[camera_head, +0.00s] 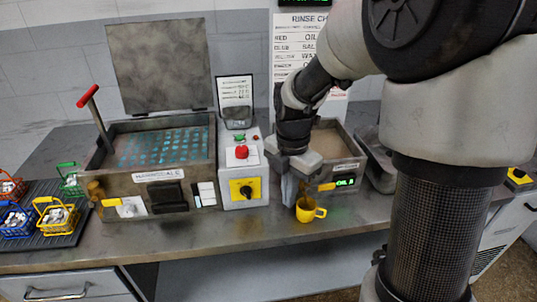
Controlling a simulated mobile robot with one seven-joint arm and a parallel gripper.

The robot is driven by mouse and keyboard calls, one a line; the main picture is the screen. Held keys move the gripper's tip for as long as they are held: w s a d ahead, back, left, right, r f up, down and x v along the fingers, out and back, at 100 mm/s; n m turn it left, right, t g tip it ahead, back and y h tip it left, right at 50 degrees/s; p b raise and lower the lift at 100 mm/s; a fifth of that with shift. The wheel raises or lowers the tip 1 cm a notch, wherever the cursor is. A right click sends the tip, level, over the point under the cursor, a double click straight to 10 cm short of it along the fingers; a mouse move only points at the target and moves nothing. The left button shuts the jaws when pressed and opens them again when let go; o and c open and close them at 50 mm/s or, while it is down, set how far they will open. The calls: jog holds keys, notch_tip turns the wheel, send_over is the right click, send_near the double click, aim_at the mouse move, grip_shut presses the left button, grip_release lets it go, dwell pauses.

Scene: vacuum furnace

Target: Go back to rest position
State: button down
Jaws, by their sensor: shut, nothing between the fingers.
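My arm comes in from the upper right and hangs down over the counter. My gripper (291,192) is at its lower end, pointing down in front of the right-hand basin unit. It is shut and holds nothing that I can see. Its fingertips are close to a small yellow mug (309,211) on the counter; I cannot tell whether they touch it. The arm hides part of the basin unit (340,166) and of the rinse chart (296,45) behind.
The furnace (160,190) stands at left with its lid (160,65) raised and a red-handled lever (88,96). A control box (243,190) stands beside it. Several coloured baskets sit on a dark mat (75,226) at far left. The counter's front strip (200,231) is clear.

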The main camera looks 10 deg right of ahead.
jog(key=s+r+m+t+p, duration=0.2)
jog(key=s+r+m, duration=0.5)
jog(key=r+m, duration=0.4)
jog(key=s+r+m+t+p, duration=0.3)
jog(key=s+r+m+p, duration=0.2)
jog(key=s+r+m, duration=0.3)
notch_tip(320, 180, up, 4)
jog(key=m, duration=0.6)
jog(key=shift+s+d+f+t, duration=0.15)
jog(key=shift+s+f+t, duration=0.1)
jog(key=shift+t, duration=0.05)
jog(key=shift+d, duration=0.1)
